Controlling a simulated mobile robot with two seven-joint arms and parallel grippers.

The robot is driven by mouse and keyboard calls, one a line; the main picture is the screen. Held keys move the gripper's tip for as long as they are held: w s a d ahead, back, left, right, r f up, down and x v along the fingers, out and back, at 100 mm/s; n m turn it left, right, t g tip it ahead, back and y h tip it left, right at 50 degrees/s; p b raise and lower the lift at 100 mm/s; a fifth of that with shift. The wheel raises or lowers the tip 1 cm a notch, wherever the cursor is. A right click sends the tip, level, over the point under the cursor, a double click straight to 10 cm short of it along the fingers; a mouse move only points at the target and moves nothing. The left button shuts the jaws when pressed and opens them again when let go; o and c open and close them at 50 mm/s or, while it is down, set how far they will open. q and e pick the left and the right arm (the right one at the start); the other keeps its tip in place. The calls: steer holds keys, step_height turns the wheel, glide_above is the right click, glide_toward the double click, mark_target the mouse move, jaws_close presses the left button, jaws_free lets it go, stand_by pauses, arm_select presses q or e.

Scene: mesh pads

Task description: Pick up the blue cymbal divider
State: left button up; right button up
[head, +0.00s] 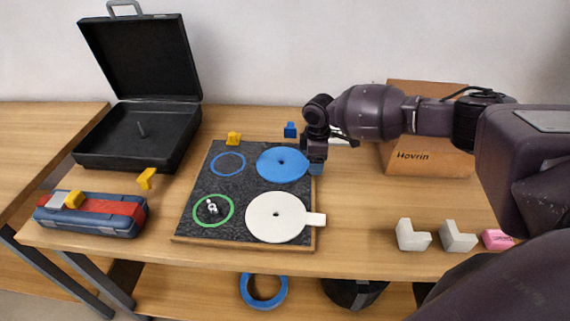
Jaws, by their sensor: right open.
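The blue cymbal divider (281,164) is a flat round disc with a small centre hole. It lies at the upper right of the dark mesh board (240,190), and its tab sticks out to the right over the board's edge. My right gripper (316,163) is open and points down at this tab. The gripper partly hides the tab, and I cannot tell whether the fingers touch it. My left gripper is not in view.
A white divider (275,217) lies just below the blue one. Yellow (233,139) and blue (290,130) blocks stand behind the board. An open black case (140,110) is at back left, a cardboard box (425,150) at back right. White blocks (411,237) sit right.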

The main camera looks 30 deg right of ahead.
steer(key=shift+f, duration=0.1)
steer(key=c, duration=1)
